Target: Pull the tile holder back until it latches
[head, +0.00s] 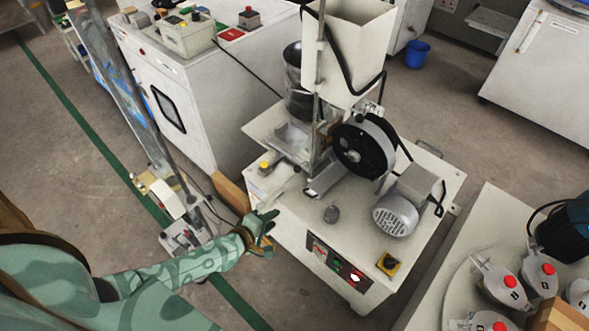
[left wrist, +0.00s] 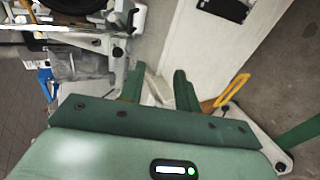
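The machine (head: 350,215) is a pale cabinet with a hopper, a black wheel and a grey motor on top. At its left side, a pale bar (head: 284,188) that looks like the tile holder or its handle slants down toward my left gripper (head: 263,221). My left gripper is at the cabinet's near left edge, with its green fingers apart. In the left wrist view, a pale tapered piece (left wrist: 156,88) lies between the spread fingers (left wrist: 158,82); I cannot tell whether they touch it. The latch cannot be made out. My right gripper is not in view.
A brown board (head: 231,194) stands against the cabinet's left side, close to my left gripper. A stand with a pole (head: 184,236) is left of it. A table (head: 480,225) with several red-topped jars is at the right. A blue bucket (head: 417,54) stands behind.

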